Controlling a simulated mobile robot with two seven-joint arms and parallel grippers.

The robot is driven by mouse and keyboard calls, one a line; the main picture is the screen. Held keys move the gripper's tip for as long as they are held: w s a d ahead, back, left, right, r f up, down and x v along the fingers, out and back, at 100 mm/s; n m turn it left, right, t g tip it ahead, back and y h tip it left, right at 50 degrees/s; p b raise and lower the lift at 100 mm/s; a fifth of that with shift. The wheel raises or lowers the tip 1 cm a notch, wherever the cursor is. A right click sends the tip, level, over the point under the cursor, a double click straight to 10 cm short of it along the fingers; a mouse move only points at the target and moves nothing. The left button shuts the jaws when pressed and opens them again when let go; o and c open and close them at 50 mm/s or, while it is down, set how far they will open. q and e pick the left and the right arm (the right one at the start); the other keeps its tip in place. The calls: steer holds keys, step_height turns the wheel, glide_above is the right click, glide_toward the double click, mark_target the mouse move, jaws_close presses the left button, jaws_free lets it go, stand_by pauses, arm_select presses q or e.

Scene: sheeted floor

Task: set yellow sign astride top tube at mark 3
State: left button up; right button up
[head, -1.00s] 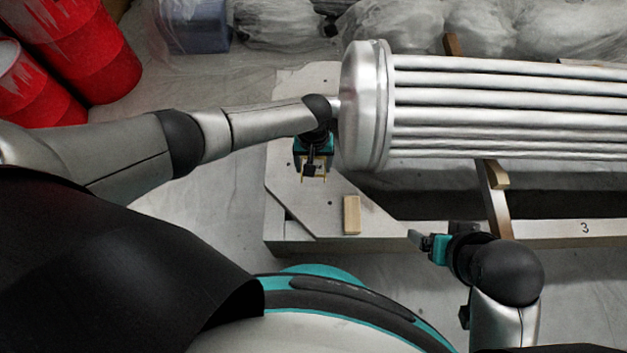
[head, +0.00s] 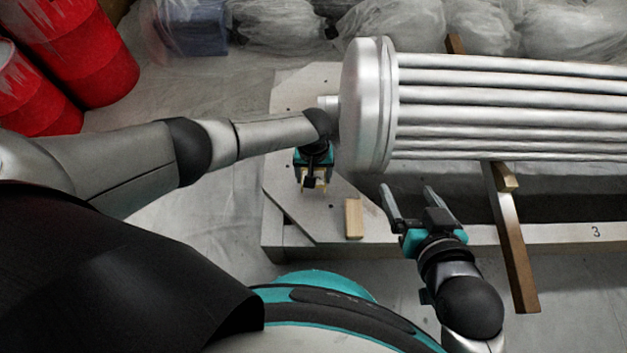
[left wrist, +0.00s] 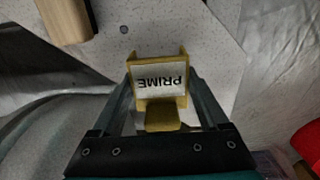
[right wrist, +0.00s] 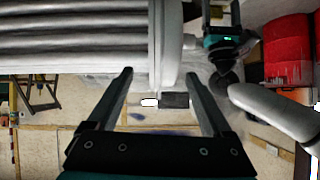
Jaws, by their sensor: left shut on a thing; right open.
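The yellow sign (left wrist: 158,75), with a white plate reading PRIME, sits between the fingers of my left gripper (left wrist: 160,92), which is shut on it. In the head view my left gripper (head: 314,176) points down over the pale plate, left of the tube bundle, with the sign small beneath it. The silver tube bundle (head: 510,98) lies horizontally, a round end disc at its left. The mark 3 (head: 596,232) is on the front beam, at the right. My right gripper (head: 409,190) is open and empty, in front of the bundle's near left end.
A small wooden block (head: 353,218) lies on the pale plate (head: 285,180) between the grippers. A brown wooden bar (head: 514,245) crosses the beam below the tubes. Red drums (head: 85,50) stand at upper left. Plastic-wrapped bundles (head: 380,28) line the back.

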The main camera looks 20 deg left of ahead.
arm_select(q)
steer(key=shift+f+b, duration=0.35)
steer(key=shift+f, duration=0.15)
steer(key=shift+f+b, duration=0.4)
steer(key=shift+f, duration=0.05)
steer(key=shift+f+b, duration=0.35)
steer(key=shift+f, duration=0.35)
arm_select(e)
steer(key=shift+s+a+r+m+t+y, duration=0.15)
steer(key=shift+a+r+t+y, duration=0.45)
steer(key=shift+a+t, duration=0.45)
steer(key=shift+s+a+r+m+t+y, duration=0.15)
steer(key=shift+a+r+t+y, duration=0.5)
steer(key=shift+t, duration=0.6)
steer(key=shift+w+a, duration=0.1)
steer(key=shift+a, duration=0.05)
arm_select(q)
steer(key=shift+f, duration=0.15)
steer(key=o, duration=1.4)
steer(key=shift+c, duration=0.2)
